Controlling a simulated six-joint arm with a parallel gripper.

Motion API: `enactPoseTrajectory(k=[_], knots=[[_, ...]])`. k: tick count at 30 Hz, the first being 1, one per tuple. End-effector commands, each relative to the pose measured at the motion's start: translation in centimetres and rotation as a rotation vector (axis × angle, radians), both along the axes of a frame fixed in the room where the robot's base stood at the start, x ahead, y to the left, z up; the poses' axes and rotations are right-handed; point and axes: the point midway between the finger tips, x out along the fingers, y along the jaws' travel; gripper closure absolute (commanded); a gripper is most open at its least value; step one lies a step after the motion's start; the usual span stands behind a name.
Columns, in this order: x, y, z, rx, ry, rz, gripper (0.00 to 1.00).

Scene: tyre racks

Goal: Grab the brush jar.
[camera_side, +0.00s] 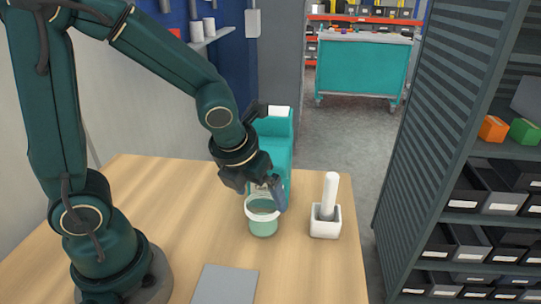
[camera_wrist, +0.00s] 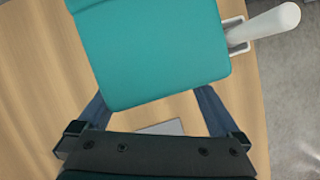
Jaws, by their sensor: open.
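A square white jar (camera_side: 325,224) with a thick white handle standing in it, the brush jar by its look, is at the table's right edge. The wrist view shows the jar's rim (camera_wrist: 236,47) at the upper right, partly covered by a teal block. My gripper (camera_side: 268,197) is left of the jar and apart from it, just above a green round tub (camera_side: 263,227) with a pale rim. My gripper (camera_wrist: 152,100) is open, its two fingers spread. I cannot tell whether a finger touches the tub.
A tall teal object (camera_side: 280,128) stands behind my gripper and fills much of the wrist view (camera_wrist: 160,50). A flat grey plate (camera_side: 226,284) lies at the table's front. A shelf rack (camera_side: 440,120) rises to the right. The table's left part is bare.

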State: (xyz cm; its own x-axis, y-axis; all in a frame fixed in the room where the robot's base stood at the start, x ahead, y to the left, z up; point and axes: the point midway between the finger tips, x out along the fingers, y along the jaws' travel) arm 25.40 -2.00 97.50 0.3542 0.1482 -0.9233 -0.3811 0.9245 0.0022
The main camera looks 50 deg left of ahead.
Motion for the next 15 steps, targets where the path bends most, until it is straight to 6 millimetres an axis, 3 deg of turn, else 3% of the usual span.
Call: enactPoseTrajectory(k=[6,15], knots=[[0.7,0.4,-2.3,0.001,0.006,0.001,0.00],[1.4,0.6,-3.9,-0.002,0.002,0.002,0.00]])
